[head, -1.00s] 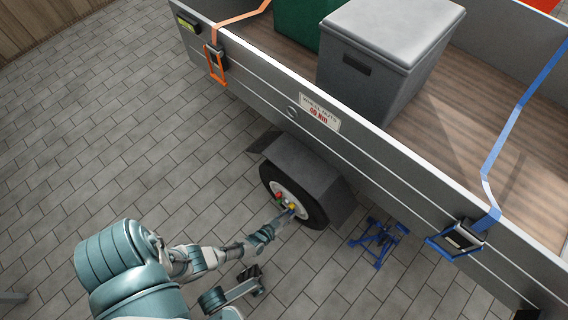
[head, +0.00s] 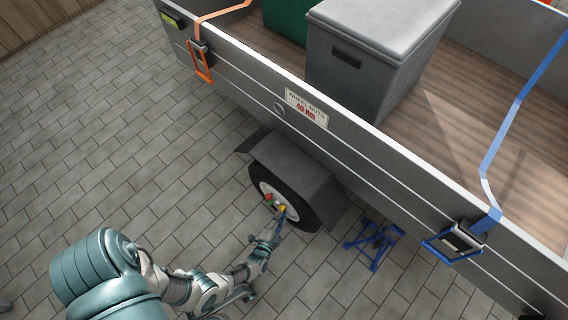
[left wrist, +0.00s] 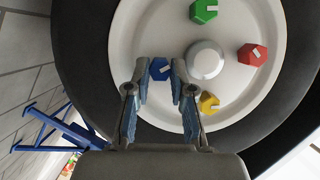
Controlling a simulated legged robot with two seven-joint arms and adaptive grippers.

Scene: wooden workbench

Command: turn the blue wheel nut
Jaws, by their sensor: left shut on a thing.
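The blue wheel nut (left wrist: 160,69) sits at the left of the white wheel rim (left wrist: 150,25) in the left wrist view. My left gripper (left wrist: 160,74) is shut on it, with one finger on each side. The nut shows a pale mark on its face. A green nut (left wrist: 203,11), a red nut (left wrist: 252,54) and a yellow nut (left wrist: 208,103) sit around the grey hub cap (left wrist: 205,60). In the head view my left gripper (head: 281,219) reaches the wheel from below, and the blue nut is mostly hidden there. My right gripper is not seen.
The trailer side wall (head: 365,155) and grey mudguard (head: 295,165) stand close above the wheel. A blue jack stand (head: 374,243) is on the paving right of the wheel. A blue strap buckle (head: 455,243) hangs on the trailer wall. Paving left of the wheel is clear.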

